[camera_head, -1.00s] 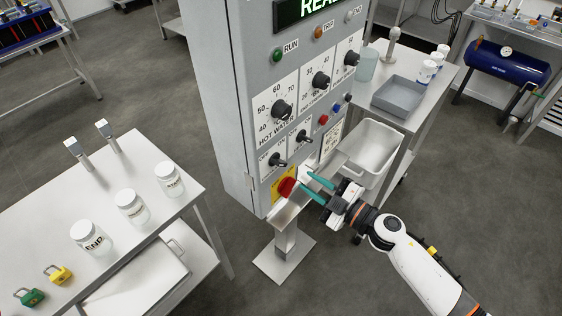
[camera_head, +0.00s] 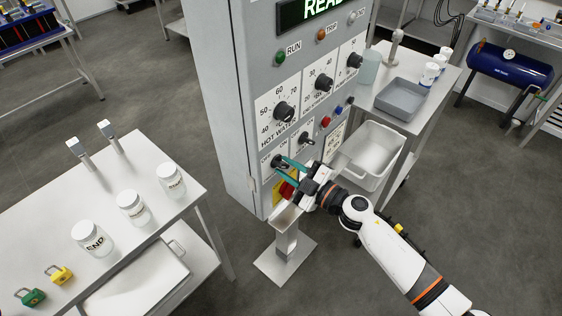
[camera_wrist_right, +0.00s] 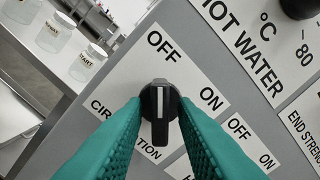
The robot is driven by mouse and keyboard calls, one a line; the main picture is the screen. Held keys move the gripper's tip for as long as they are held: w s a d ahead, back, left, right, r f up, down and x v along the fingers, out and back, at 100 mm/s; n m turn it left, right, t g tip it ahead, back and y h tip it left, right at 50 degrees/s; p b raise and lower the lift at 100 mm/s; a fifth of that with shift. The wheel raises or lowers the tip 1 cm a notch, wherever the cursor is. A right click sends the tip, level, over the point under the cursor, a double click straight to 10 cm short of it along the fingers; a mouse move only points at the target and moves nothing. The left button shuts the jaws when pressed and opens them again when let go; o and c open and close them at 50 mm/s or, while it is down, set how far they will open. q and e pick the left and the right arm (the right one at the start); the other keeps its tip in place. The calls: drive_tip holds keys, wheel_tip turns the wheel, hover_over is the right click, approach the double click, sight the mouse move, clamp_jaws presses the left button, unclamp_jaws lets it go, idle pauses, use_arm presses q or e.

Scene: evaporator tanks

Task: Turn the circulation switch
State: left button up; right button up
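The circulation switch (camera_head: 277,161) is a black knob on a white OFF/ON plate, low on the grey control cabinet. In the right wrist view the knob (camera_wrist_right: 159,112) has a white mark pointing up the picture, toward the OFF side. My right gripper (camera_head: 286,166) is at the switch. In the right wrist view its two teal fingers (camera_wrist_right: 159,106) stand apart, one on each side of the knob and very close to it. Firm contact is not clear. The fingers partly cover the word CIRCULATION. My left gripper is not in view.
A second small switch (camera_head: 306,139) and a larger hot water dial (camera_head: 284,111) are close by. A red switch on a yellow plate (camera_head: 279,192) is just below, partly hidden by my gripper. A metal stand (camera_head: 287,240) is beneath. A table with jars (camera_head: 130,207) is at left.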

drive_tip(key=shift+c, duration=0.5)
clamp_jaws()
drive_tip(key=shift+r+m+p, duration=0.15)
drive_tip(key=shift+m+p, duration=0.35)
drive_tip(key=shift+p, duration=0.2)
drive_tip(key=shift+m, duration=0.3)
drive_tip(key=shift+f, duration=0.2)
